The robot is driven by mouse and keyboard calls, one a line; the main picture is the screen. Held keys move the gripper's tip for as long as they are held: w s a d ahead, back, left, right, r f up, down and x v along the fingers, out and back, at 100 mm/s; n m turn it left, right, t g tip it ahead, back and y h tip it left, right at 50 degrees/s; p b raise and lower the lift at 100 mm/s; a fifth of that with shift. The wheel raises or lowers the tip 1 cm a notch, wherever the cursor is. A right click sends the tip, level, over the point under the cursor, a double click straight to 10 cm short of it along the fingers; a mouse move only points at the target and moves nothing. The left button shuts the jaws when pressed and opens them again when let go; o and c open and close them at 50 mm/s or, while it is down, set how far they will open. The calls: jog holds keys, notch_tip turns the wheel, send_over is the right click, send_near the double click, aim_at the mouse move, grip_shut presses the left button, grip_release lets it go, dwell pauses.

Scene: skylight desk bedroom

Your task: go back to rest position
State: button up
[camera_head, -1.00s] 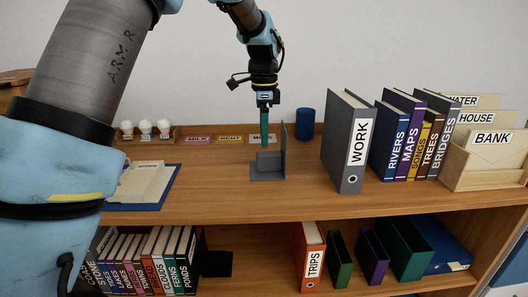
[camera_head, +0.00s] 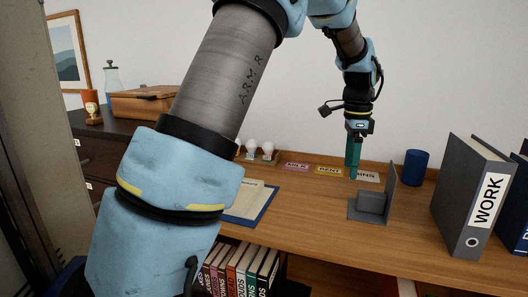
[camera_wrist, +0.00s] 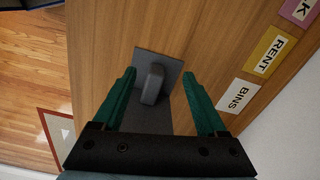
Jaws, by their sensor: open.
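My gripper (camera_head: 353,172) hangs downward over the desk top, its green fingers just behind and left of a grey metal bookend (camera_head: 366,215). In the wrist view my gripper (camera_wrist: 160,76) has its two green fingers spread apart with nothing held between them. The bookend (camera_wrist: 172,72) shows below and beyond the fingers, apart from them as far as I can see. The bookend stands upright on the wooden desk (camera_head: 310,225).
A grey WORK binder (camera_head: 470,195) stands at right, with a blue cup (camera_head: 416,168) behind. Label cards, including RENT (camera_head: 328,171), lie along the back. A blue clipboard (camera_head: 262,210) lies left. Books (camera_head: 240,268) fill the shelf below. A wooden box (camera_head: 150,103) sits far left.

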jog(key=s+a+f+n, duration=0.1)
jog(key=a+f+n, duration=0.1)
jog(key=a+n, duration=0.3)
jog(key=s+a+f+n, duration=0.1)
jog(key=a+n, duration=0.3)
jog(key=a, duration=0.9)
jog(key=s+a+f+n+t, duration=0.1)
jog(key=a+n, duration=0.4)
jog(key=a, duration=0.5)
jog(key=shift+s+f+n, duration=0.3)
jog(key=shift+s+f, duration=0.5)
jog(key=shift+s, duration=0.2)
jog(key=s+a+f+n, duration=0.2)
jog(key=s+a+n, duration=0.2)
jog(key=s+a, duration=0.1)
jog(key=shift+s+a+f+n, duration=0.15)
jog(key=shift+s+a+n, duration=0.2)
jog(key=shift+a, duration=0.1)
